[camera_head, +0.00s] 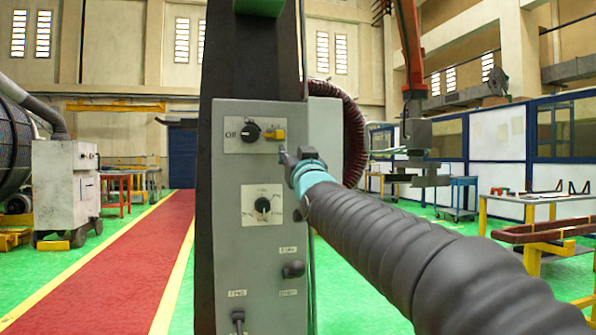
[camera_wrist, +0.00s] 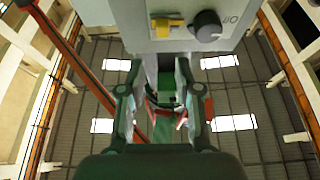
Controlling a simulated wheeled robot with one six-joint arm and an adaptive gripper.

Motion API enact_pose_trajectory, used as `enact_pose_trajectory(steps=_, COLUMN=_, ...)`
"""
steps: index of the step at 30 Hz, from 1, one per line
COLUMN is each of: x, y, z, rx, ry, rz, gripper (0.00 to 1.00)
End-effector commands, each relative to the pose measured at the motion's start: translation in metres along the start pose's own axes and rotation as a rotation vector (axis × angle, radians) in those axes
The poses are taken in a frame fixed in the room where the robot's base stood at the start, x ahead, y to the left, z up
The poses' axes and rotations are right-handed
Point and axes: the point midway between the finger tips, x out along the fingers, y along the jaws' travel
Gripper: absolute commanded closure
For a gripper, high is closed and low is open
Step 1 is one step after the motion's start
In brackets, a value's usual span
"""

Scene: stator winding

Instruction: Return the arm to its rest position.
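My arm, in a black ribbed sleeve, reaches from the lower right to my gripper (camera_head: 292,162) in the head view. The gripper is in front of a grey control box (camera_head: 228,290), just below its upper switch plate. In the wrist view my gripper (camera_wrist: 158,85) has its two fingers apart, with no object seen held between them. Beyond the fingertips is the box, upside down, with a black knob (camera_wrist: 206,25) and a yellow switch (camera_wrist: 167,27). The black knob (camera_head: 250,132) and yellow switch (camera_head: 273,134) also show in the head view. I cannot tell whether the fingertips touch the box.
The box has a lower dial (camera_head: 263,205) and a dark knob (camera_head: 292,269). A dark column (camera_head: 212,60) stands behind it, with a ribbed red hose (camera_head: 352,140) alongside. A red walkway (camera_head: 130,265) runs at left. A yellow-framed bench (camera_head: 545,232) stands at right.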

Motion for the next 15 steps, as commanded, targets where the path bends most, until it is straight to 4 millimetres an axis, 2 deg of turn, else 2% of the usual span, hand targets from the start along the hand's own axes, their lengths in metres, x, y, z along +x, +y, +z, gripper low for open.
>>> enact_pose_trajectory(steps=5, x=0.000, y=0.000, z=0.004, rx=0.001, ry=-0.016, rz=0.000, gripper=0.67)
enact_pose_trajectory(steps=8, x=-0.001, y=-0.001, z=0.022, rx=0.003, ry=-0.093, rz=-0.003, gripper=0.67)
enact_pose_trajectory(steps=11, x=-0.011, y=-0.001, z=0.075, rx=0.004, ry=-0.251, rz=-0.006, gripper=0.67)
enact_pose_trajectory(steps=12, x=-0.018, y=-0.002, z=0.099, rx=0.005, ry=-0.323, rz=-0.007, gripper=0.67)
enact_pose_trajectory(steps=14, x=-0.037, y=-0.002, z=0.133, rx=0.005, ry=-0.438, rz=-0.008, gripper=0.67)
enact_pose_trajectory(steps=15, x=-0.053, y=-0.001, z=0.154, rx=0.005, ry=-0.515, rz=-0.008, gripper=0.67)
